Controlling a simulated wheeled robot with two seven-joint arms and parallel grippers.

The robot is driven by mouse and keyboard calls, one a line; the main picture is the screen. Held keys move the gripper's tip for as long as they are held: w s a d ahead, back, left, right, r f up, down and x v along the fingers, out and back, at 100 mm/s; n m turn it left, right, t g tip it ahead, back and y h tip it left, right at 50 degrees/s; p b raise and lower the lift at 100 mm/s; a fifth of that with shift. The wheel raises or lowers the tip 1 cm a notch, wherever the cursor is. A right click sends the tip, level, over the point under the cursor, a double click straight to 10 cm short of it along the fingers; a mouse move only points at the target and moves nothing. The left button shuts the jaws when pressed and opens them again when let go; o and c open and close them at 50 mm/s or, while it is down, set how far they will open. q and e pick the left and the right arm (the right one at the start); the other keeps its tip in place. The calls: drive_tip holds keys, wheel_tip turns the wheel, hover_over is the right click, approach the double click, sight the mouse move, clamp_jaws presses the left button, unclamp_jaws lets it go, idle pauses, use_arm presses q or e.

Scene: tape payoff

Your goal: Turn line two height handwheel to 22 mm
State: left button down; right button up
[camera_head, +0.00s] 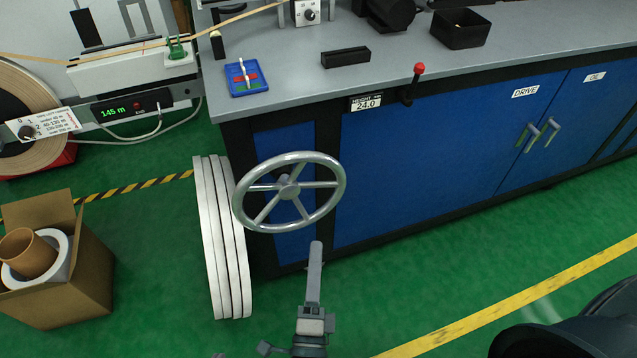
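The handwheel (288,188) is a grey metal wheel with several spokes, mounted on the front of the blue cabinet near its left end. The height readout (366,104) on the bench's front edge, up and right of the wheel, reads 24.0. My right gripper (316,246) comes up from the bottom of the view, its tip just below the wheel's lower right rim. A gap shows between tip and rim in the picture. The fingers show as one narrow bar, so their opening is hidden. My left gripper is out of view.
A red-knobbed lever (419,70) stands right of the readout. White discs (222,240) lean against the cabinet left of the wheel. A cardboard box (85,270) stands on the floor at left. A blue tray (246,79) lies on the bench. Green floor is clear in front.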

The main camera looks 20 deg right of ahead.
sight(321, 182)
drive_tip(key=shift+w, duration=0.1)
